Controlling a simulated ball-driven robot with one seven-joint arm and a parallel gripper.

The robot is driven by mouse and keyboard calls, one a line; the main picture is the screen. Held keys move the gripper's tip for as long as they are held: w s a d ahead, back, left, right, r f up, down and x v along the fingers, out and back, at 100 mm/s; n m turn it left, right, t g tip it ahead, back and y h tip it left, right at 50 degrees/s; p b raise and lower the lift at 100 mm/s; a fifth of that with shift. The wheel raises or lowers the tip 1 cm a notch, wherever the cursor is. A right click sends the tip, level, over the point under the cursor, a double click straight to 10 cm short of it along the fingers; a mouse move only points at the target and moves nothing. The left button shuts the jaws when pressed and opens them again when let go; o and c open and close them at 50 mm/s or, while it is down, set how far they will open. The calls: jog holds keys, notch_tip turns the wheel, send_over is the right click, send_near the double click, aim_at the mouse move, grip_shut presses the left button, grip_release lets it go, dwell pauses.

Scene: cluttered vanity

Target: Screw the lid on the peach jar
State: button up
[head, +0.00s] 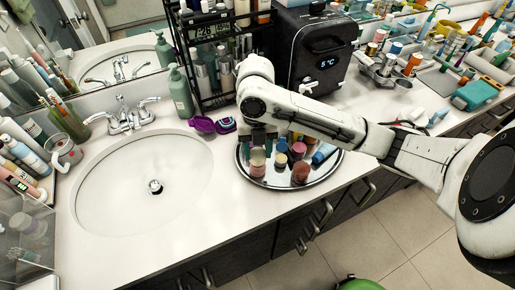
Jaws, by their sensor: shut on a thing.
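The peach jar (257,171) stands upright near the left side of a round mirrored tray (246,181). A pale lid (258,156) shows at the top of the jar. My gripper (258,150) points down from above, directly over the jar, with its fingers at the lid. It appears shut on the lid. Whether the lid sits seated on the jar or slightly above it is too small to tell. The fingers hide part of the lid.
Other small jars crowd the tray close by: a pink one (299,149), a reddish one (301,173) and a yellow-topped one (281,160), plus a blue tube (323,154). A purple item (203,125) lies behind. The sink (120,195) is left; the counter front is clear.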

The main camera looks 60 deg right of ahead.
jog(key=shift+f+b, duration=1.65)
jog(key=shift+b, duration=0.2)
dwell(1.6)
jog(key=o, duration=0.7)
jog(key=shift+c, duration=0.2)
jog(key=c, duration=0.6)
jog(key=m, duration=0.4)
jog(key=shift+s+f+m+p, duration=0.1)
jog(key=shift+m+p, duration=0.2)
jog(key=m+t, duration=0.1)
jog(key=m, duration=0.3)
jog(key=shift+m+p, duration=0.3)
jog(key=shift+p, duration=0.05)
